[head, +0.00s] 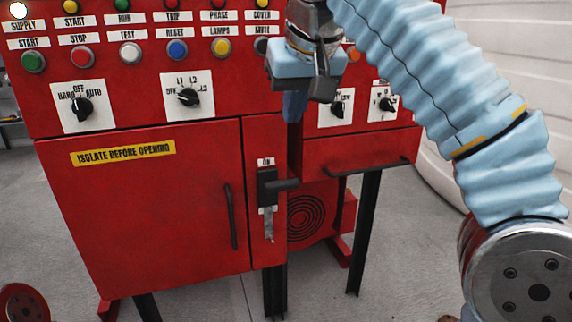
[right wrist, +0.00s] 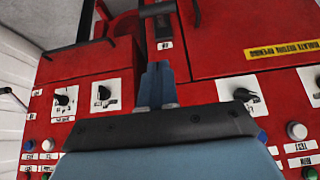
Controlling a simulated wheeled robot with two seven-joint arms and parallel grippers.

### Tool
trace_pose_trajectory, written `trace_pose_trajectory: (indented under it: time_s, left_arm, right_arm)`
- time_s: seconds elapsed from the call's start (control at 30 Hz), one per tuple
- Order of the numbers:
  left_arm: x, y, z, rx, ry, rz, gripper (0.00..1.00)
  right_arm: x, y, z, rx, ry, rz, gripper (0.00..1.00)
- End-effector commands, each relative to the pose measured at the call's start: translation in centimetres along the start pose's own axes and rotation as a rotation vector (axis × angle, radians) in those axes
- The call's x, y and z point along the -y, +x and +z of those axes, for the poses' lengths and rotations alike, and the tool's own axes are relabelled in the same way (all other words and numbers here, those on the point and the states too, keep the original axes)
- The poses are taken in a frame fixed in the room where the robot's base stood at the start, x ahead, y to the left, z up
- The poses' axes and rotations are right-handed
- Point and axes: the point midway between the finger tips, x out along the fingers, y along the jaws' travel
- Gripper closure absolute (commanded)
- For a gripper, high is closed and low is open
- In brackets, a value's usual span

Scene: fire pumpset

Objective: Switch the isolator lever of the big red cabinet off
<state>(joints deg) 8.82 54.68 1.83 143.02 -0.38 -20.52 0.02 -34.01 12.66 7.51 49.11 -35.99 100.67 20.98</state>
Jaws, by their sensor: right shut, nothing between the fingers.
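The big red cabinet (head: 150,215) fills the left and middle of the head view. Its isolator lever (head: 285,184) is a dark handle on a black plate on the narrow right panel, sticking out to the right just below the "ON" label. The isolator also shows at the top of the right wrist view (right wrist: 161,24), where the picture is upside down. My right gripper (head: 293,106) is shut and empty, above the lever and apart from it, in front of the panel's upper right edge. Its closed fingers show in the right wrist view (right wrist: 157,85). My left gripper is out of view.
Buttons and rotary switches (head: 188,97) line the cabinet's upper face. A vertical door handle (head: 230,217) is left of the isolator. A smaller red box (head: 360,150) with a bar handle juts out at the right. The space directly in front of the lever looks clear.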

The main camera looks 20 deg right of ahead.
Motion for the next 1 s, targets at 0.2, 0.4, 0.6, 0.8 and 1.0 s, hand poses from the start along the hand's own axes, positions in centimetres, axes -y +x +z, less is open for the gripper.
trace_pose_trajectory:
  time_s: [0.2,0.4,0.6,0.8,1.0]
  left_arm:
    - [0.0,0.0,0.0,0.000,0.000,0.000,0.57]
    - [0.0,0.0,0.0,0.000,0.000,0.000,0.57]
    - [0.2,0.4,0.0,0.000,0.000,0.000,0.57]
    - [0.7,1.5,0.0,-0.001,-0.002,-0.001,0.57]
    - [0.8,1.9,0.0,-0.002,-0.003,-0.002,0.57]
  right_arm:
    - [0.0,0.7,0.0,0.002,-0.001,0.001,1.00]
    - [0.0,3.9,0.1,0.005,-0.001,0.003,1.00]
    - [0.0,8.4,0.1,0.004,-0.001,0.002,1.00]
    - [0.0,11.6,1.4,0.002,-0.001,0.000,1.00]
    - [0.0,12.8,2.6,0.001,-0.001,0.000,1.00]
